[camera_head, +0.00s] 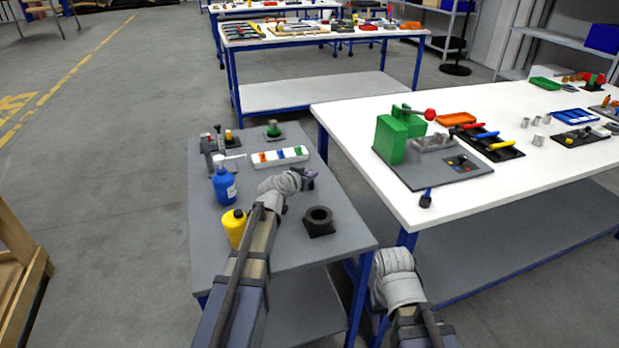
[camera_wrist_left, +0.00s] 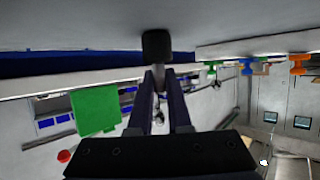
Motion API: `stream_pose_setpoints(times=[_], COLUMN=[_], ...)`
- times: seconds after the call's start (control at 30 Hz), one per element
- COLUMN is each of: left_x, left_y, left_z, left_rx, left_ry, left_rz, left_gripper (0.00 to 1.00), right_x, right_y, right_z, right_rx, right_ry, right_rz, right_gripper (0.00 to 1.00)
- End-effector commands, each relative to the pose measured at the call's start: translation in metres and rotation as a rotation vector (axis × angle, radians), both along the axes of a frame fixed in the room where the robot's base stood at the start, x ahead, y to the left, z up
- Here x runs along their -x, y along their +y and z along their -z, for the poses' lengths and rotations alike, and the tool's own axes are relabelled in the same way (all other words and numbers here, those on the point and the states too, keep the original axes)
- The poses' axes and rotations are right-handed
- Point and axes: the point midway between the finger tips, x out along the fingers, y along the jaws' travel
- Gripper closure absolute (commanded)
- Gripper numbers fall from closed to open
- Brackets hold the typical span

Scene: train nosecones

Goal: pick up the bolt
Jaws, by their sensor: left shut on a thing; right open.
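My left gripper (camera_head: 308,178) reaches over the grey side table (camera_head: 265,215), close to the white table. In the left wrist view its two dark fingers (camera_wrist_left: 160,105) are shut on the bolt (camera_wrist_left: 157,45). The bolt has a dark blocky head and a pale shank between the fingers. The bolt's head points away from the palm. In the head view the bolt is too small or hidden to make out. My right wrist is at the lower right, in front of the white table's near corner; its jaws are hidden.
On the grey table are a blue bottle (camera_head: 224,184), a yellow bottle (camera_head: 235,228), a black nut-like block (camera_head: 319,221) and a white tray (camera_head: 280,157). The white table (camera_head: 380,185) holds a green fixture (camera_head: 391,138) and a black tray (camera_head: 487,143). A small blue-and-black part (camera_head: 427,197) is at its edge.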

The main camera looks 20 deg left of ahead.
Motion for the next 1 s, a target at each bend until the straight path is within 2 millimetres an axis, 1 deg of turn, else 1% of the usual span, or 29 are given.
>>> stream_pose_setpoints(times=[0.27, 0.6, 0.7, 0.83, 1.0], left_x=[0.0, 0.0, 0.0, 0.0, 0.0], left_y=[0.0, 0.0, 0.0, 0.0, 0.0], left_z=[-0.026, -0.078, -0.09, -0.099, -0.099], left_rx=[0.0, 0.0, 0.0, 0.0, 0.0], left_ry=[0.0, 0.0, 0.0, 0.0, 0.0], left_rz=[0.0, 0.0, 0.0, 0.0, 0.0], left_gripper=[1.0, 1.0, 1.0, 1.0, 1.0], right_x=[0.0, 0.0, 0.0, 0.0, 0.0], right_y=[0.0, 0.0, 0.0, 0.0, 0.0], right_z=[-0.026, -0.078, -0.09, -0.099, -0.099], right_rx=[0.0, 0.0, 0.0, 0.0, 0.0], right_ry=[0.0, 0.0, 0.0, 0.0, 0.0], right_rz=[0.0, 0.0, 0.001, 0.001, 0.001], right_gripper=[0.5, 0.5, 0.5, 0.5, 0.5])
